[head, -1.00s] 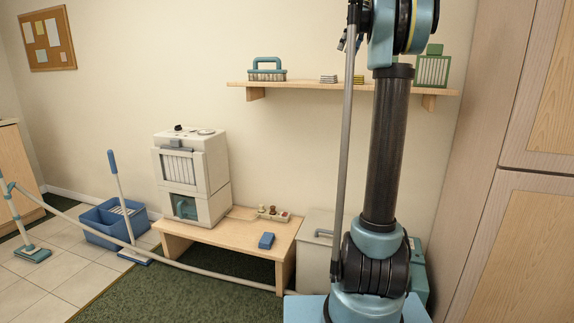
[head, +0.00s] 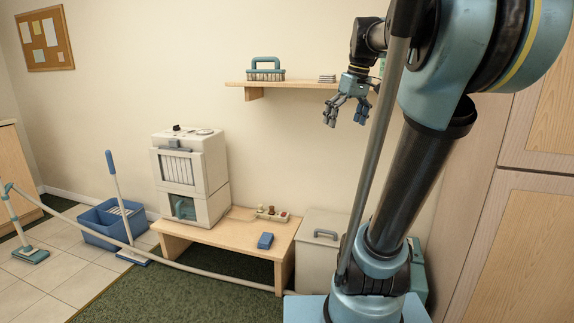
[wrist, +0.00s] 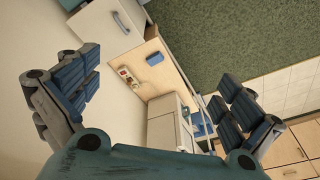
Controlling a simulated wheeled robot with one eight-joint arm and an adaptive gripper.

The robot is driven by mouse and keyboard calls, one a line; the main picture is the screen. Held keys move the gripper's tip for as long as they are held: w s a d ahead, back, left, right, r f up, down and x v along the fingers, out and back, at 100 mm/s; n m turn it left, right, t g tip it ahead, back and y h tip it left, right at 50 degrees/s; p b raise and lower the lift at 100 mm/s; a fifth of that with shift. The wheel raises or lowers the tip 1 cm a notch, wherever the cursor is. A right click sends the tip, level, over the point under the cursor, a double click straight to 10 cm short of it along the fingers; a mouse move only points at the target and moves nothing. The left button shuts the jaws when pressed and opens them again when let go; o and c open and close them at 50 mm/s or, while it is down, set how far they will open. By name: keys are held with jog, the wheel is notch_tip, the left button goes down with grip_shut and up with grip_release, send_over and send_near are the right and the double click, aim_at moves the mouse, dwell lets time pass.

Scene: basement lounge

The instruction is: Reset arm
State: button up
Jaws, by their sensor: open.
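My gripper (head: 346,110) hangs in the air in front of the wall shelf in the head view, fingers pointing down. It is open and empty. In the wrist view its two fingers (wrist: 150,100) stand wide apart at the left and right, with nothing between them but the distant bench and floor. My arm rises at the right of the head view and bends over toward the gripper. It hides the right end of the shelf.
A wall shelf (head: 300,84) holds a blue-handled brush (head: 265,70). Below stand a wooden bench (head: 230,240) with a white machine (head: 190,175), a blue block (head: 265,240) and small items, and a lidded bin (head: 318,262). A blue bucket (head: 100,228) is at left. A cabinet (head: 505,200) stands close at right.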

jog(key=s+f+m, duration=0.2)
jog(key=s+f, duration=0.4)
jog(key=f, duration=0.3)
jog(key=s+f+m+h, duration=0.1)
jog(key=s+f+m, duration=0.1)
jog(key=s+f, duration=0.5)
jog(key=s+f+m, duration=0.2)
jog(key=s+f, duration=0.4)
jog(key=f, duration=0.7)
jog(key=shift+s+d+f+t+h, duration=0.15)
jog(key=shift+d+f+t+h, duration=0.15)
jog(key=shift+h, duration=0.1)
jog(key=shift+w+f, duration=0.15)
jog(key=shift+w, duration=0.3)
